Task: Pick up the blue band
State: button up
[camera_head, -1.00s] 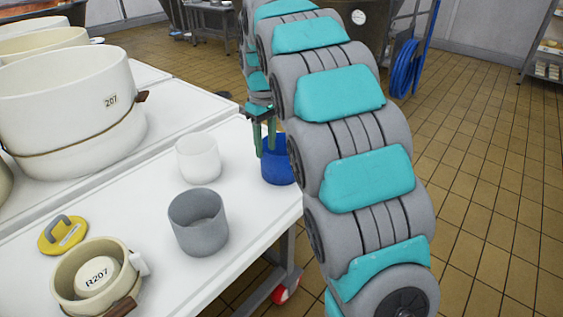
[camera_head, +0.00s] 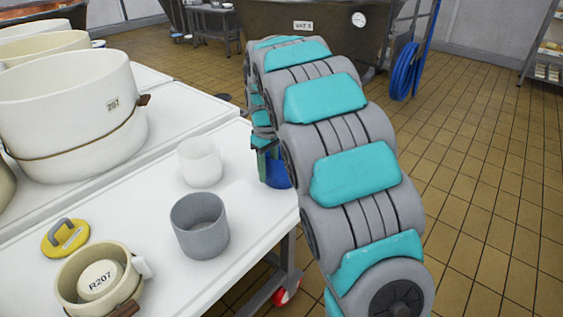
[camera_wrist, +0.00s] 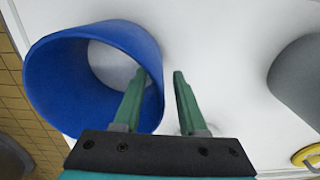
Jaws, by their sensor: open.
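The blue band (camera_head: 278,174) is an open, hollow ring near the right edge of the white table, partly hidden behind my arm and fingers in the head view. In the wrist view the blue band (camera_wrist: 60,85) fills the left side, and the white tabletop shows through its opening. My gripper (camera_wrist: 159,72) is open, its green fingers astride the band's right wall. The left finger appears inside the ring and the right finger outside. I cannot tell whether either touches the wall. In the head view my gripper (camera_head: 264,163) is at the band's left side.
A grey band (camera_head: 199,226) and a white band (camera_head: 200,163) stand on the table (camera_head: 150,205) to the left. Large cream tubs (camera_head: 68,105) stand behind. Tiled floor is open at right.

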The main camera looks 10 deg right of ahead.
grip_shut()
dwell(1.4)
